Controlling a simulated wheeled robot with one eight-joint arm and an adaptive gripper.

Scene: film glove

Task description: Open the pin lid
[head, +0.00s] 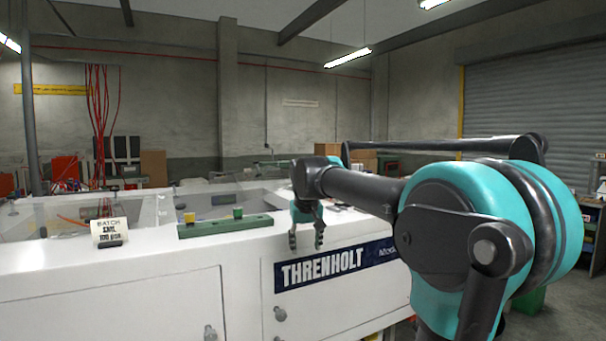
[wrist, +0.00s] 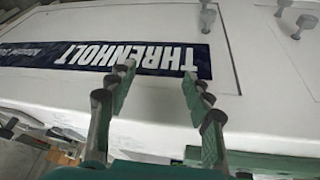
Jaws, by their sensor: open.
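No part in view is clearly marked as the pin lid. A long green block (head: 226,226) with a yellow knob and a dark green knob on top lies on the white machine's front ledge. Clear panels (head: 135,208) stand over the machine's open top behind it. My gripper (head: 306,239) hangs fingers down in front of the machine's front face, right of the green block. Its two fingers are apart with nothing between them. In the wrist view my gripper (wrist: 160,75) is open before the dark THRENHOLT label (wrist: 60,52).
The white machine (head: 120,290) fills the left and centre, with cabinet doors and round knobs (head: 280,314) on its front. A small BATCH card (head: 109,232) stands on the ledge left of the green block. Red cables hang behind. Floor shows at the right.

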